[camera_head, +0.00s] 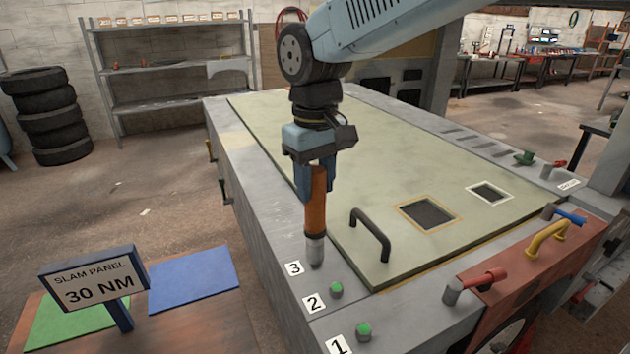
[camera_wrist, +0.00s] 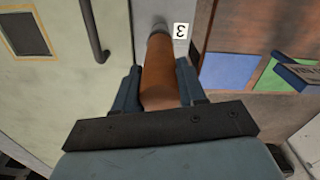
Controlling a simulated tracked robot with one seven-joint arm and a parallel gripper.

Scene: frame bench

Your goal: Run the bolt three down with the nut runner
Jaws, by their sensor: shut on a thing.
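My gripper (camera_head: 316,182) is shut on the orange nut runner (camera_head: 316,215), which hangs upright below it. The nut runner's grey socket end (camera_head: 315,250) is down at the bench frame beside the label 3 (camera_head: 294,268). Bolt three itself is hidden under the socket, and I cannot tell how far it is seated. In the wrist view the nut runner (camera_wrist: 160,80) sits between the two blue fingers and its tip is next to the label 3 (camera_wrist: 181,30). Bolts with green heads stand at label 2 (camera_head: 336,289) and label 1 (camera_head: 364,330).
A sign reading "SLAM PANEL 30 NM" (camera_head: 94,282) stands at the lower left by a blue mat (camera_head: 193,279) and a green mat (camera_head: 70,325). A dark handle (camera_head: 371,235) rises from the pale panel (camera_head: 390,180) close to the right of the nut runner. Red-handled clamps (camera_head: 475,284) are at the right.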

